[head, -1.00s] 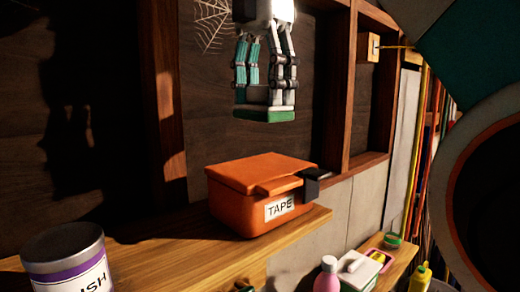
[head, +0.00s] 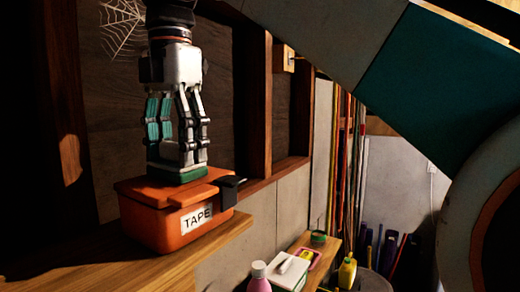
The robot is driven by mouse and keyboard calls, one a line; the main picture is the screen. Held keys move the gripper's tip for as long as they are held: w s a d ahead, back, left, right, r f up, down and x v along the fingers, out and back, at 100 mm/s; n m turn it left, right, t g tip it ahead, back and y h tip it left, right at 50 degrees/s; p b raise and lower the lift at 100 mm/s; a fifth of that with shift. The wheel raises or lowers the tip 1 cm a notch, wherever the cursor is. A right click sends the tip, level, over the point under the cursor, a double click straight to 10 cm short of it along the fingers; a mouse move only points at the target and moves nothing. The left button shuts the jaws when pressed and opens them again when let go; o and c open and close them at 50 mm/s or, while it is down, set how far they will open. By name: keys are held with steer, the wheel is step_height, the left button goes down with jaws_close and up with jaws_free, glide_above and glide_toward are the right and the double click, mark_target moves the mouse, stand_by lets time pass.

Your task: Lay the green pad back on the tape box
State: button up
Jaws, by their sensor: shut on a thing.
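The orange tape box (head: 160,222), with a white TAPE label on its front, sits on the wooden shelf in the head view. My gripper (head: 178,166) points straight down over the box lid. It is shut on the green pad (head: 177,177), a flat piece with a green lower edge and a paler top.
A black block (head: 229,188) juts from the box's right front. The wooden shelf (head: 130,268) has free room in front of the box.

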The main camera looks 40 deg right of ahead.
mark_target(175, 143)
steer(key=shift+s+f, duration=0.1)
steer(key=shift+f, duration=0.05)
steer(key=o, duration=0.9)
steer(key=shift+o, duration=0.2)
step_height(175, 143, up, 12)
steer(key=p, duration=0.2)
steer(key=shift+r, duration=0.2)
steer(key=shift+w, duration=0.2)
